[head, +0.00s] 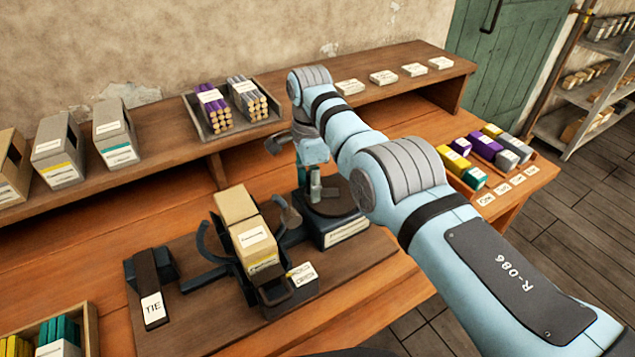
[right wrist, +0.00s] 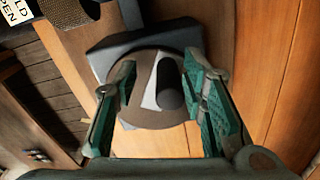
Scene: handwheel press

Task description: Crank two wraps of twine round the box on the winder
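A tan box (head: 236,204) with a labelled front box or panel (head: 257,248) sits in the dark winder (head: 205,281) on the bench. A curved dark arm (head: 205,240) stands at its left. The winder's crank disc (head: 346,200) is on the right, above a dark labelled base. My right gripper (head: 316,188) points down over the disc. In the right wrist view, its green-padded fingers (right wrist: 166,100) are open on either side of the dark crank knob (right wrist: 171,88), with gaps visible. No twine can be made out. My left gripper is out of view.
A dark block labelled TIE (head: 152,290) stands left of the winder. A shelf behind holds boxes (head: 115,134) and a tray of rolls (head: 220,130). Coloured blocks (head: 485,150) lie at the right. A crate (head: 90,322) stands at the lower left.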

